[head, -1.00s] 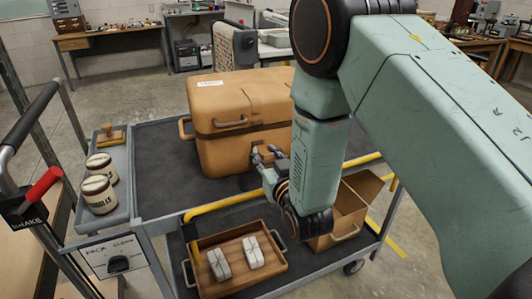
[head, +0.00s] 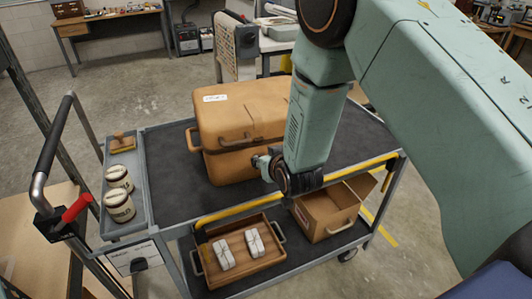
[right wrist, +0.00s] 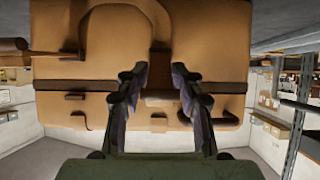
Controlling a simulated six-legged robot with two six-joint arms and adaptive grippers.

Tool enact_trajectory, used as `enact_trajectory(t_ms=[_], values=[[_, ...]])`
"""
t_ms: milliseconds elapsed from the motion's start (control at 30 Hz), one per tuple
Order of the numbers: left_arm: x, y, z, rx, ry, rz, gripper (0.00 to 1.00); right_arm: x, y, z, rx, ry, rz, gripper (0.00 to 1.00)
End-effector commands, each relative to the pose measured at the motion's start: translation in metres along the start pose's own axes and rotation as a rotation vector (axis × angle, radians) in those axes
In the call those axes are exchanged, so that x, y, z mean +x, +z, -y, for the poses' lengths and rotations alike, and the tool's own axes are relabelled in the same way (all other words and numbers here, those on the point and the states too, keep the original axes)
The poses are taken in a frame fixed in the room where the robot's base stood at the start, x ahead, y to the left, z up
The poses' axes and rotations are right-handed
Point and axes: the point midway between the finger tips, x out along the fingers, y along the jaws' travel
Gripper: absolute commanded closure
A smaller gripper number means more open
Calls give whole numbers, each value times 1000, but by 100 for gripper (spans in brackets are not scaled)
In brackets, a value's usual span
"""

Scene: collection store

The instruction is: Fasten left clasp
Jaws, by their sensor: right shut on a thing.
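A tan case (head: 225,115) with a rounded lid stands closed on the cart's upper deck. It fills much of the right wrist view (right wrist: 210,65), with a dark band across it and several brown fittings along its front. My right gripper (head: 259,162) is at the case's front face, below the band. In the right wrist view its fingers (right wrist: 155,80) stand either side of a small brown clasp (right wrist: 160,100) and are shut on it. My right forearm hides the right part of the front in the head view. Whether the clasp is latched cannot be told. My left gripper is out of view.
A yellow rail (head: 345,173) runs along the deck's front edge. The lower shelf holds a wooden tray (head: 280,262) with two white wrapped bundles, and an open cardboard box (head: 312,218). A side tray (head: 140,205) holds two jars and a brush. The deck left of the case is clear.

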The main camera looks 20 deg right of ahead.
Motion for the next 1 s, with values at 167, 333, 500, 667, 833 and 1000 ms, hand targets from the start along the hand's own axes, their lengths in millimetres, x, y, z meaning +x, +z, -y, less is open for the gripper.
enact_trajectory(t_ms=[167, 333, 500, 667, 833, 1000], values=[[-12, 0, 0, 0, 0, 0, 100, -1, -3, 0, 0, 1, 54, 100], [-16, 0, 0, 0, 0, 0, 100, 0, -3, 0, 0, 1, 80, 100], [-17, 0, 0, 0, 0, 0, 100, 0, -3, 0, 0, 1, 89, 100], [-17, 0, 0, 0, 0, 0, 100, 1, -2, 0, 0, 1, 90, 100], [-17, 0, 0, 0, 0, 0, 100, 1, -3, -1, 1, 1, 89, 65], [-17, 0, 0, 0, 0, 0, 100, 1, -3, 0, 1, 1, 87, 51]])
